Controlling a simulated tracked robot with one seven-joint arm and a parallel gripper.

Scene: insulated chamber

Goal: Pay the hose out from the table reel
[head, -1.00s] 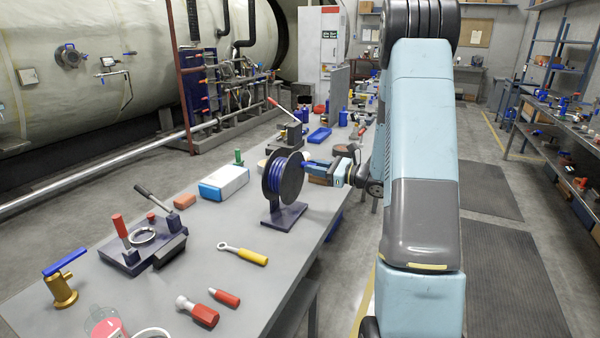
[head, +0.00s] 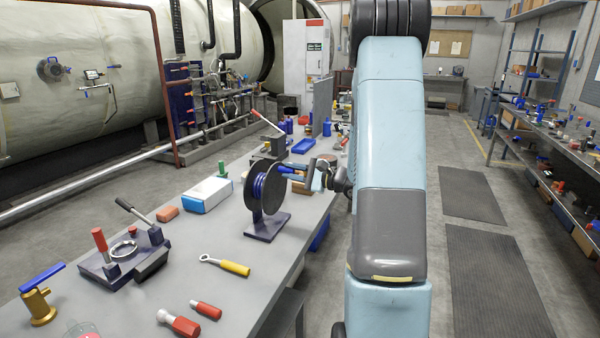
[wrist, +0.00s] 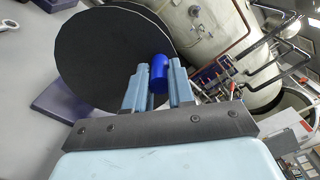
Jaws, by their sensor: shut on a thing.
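The reel (head: 277,196) stands upright on the grey table, with dark round flanges, a dark base plate (head: 262,231) and blue hose (head: 257,188) wound between the flanges. In the wrist view its dark flange (wrist: 105,60) fills the upper left. My gripper (head: 290,171) comes to the reel from its right side. In the wrist view my gripper (wrist: 157,82) is shut on a short blue cylindrical handle (wrist: 159,70) at the near face of the flange, off its centre. No free hose end can be made out.
The table (head: 225,290) also holds a white-and-blue box (head: 207,195), a yellow-handled wrench (head: 226,265), red-handled tools (head: 178,322), a lever fixture (head: 125,250) and a brass valve (head: 38,306).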

